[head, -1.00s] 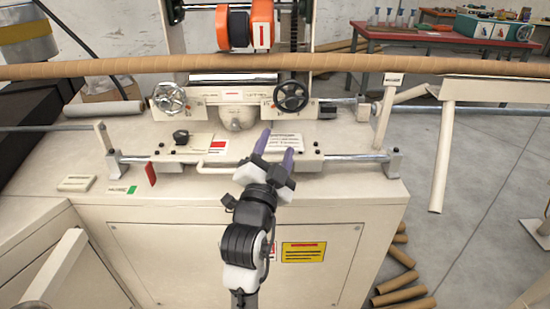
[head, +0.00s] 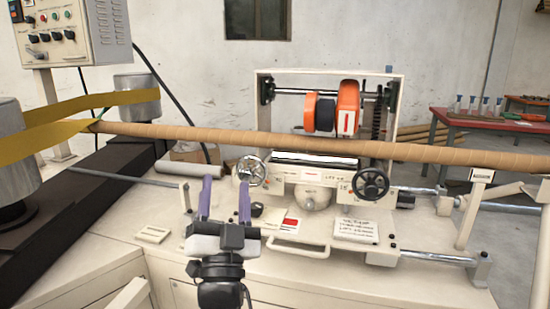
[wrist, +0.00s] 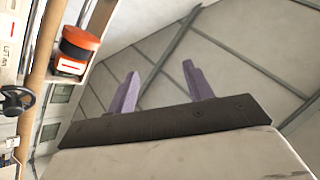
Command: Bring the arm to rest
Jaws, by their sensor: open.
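My gripper (head: 225,200) is in the lower middle of the head view, in front of the winder's bench. Its two purple fingers stand upright and apart, with nothing between them. In the wrist view my gripper (wrist: 160,88) also shows open and empty, with the grey ceiling beams behind it. The fingers appear in front of the machine's left handwheel side in the head view; I cannot tell their exact distance from it.
A long brown tube (head: 290,145) runs across above the bench. Two handwheels, one black (head: 371,183), sit on the carriage. An orange-and-black roller unit (head: 335,110) is above. A control box (head: 75,35) stands at upper left. A red table (head: 480,125) is at right.

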